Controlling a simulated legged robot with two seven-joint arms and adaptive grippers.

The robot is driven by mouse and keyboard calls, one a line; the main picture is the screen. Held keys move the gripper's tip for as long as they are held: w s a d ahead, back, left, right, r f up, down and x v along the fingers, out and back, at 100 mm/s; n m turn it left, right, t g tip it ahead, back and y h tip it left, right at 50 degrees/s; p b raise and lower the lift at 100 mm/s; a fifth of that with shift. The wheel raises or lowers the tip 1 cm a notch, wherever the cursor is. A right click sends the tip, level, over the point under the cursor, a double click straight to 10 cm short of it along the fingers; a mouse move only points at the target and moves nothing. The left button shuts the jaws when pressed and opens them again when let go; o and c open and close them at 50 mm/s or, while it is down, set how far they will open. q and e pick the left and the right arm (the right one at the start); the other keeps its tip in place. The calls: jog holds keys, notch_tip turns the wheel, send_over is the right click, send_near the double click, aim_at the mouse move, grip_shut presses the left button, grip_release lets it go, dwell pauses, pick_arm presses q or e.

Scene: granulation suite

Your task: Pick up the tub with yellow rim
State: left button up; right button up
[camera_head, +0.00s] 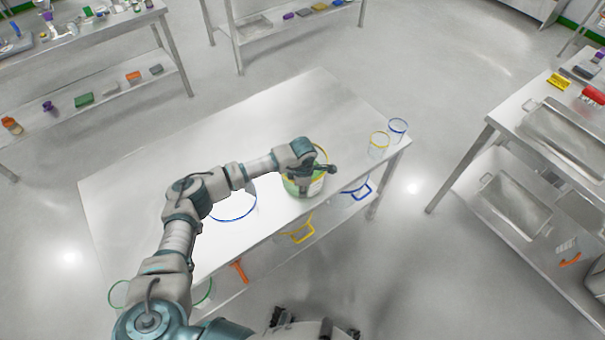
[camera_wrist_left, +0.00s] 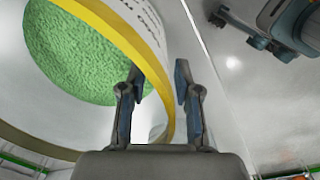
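The tub with yellow rim (camera_head: 303,187) stands on the middle table near its front edge and holds green granules. My left gripper (camera_head: 315,174) is over its right side and hides part of its rim. In the left wrist view the tub (camera_wrist_left: 100,15) fills the upper left, with green granules inside. My left gripper (camera_wrist_left: 158,70) is open there, fingers apart, and the tub's yellow-edged wall runs between them. I cannot tell whether either finger touches it. Dark parts at the bottom of the head view may be my right gripper; its state does not show.
On the table (camera_head: 330,95), a clear tub with blue rim (camera_head: 236,217) is left of the tub, partly behind my arm. A yellow-rimmed beaker (camera_head: 379,143) and blue-rimmed beaker (camera_head: 398,130) stand at the right corner. Handled vessels sit on the lower shelf. The table's back is clear.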

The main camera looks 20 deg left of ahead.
pick_arm(q)
grip_shut()
jog(key=shift+r, duration=0.15)
jog(key=shift+r, duration=0.2)
notch_tip(320, 180, up, 3)
jog(key=shift+w+f, duration=0.1)
jog(key=s+d+r, duration=0.1)
jog(key=s+d, duration=0.1)
jog(key=s, duration=0.5)
jog(key=s+d, duration=0.2)
jog(key=s, duration=0.6)
jog(key=shift+s+d+r, duration=0.25)
jog(key=shift+d+r, duration=0.05)
jog(key=shift+r, duration=0.05)
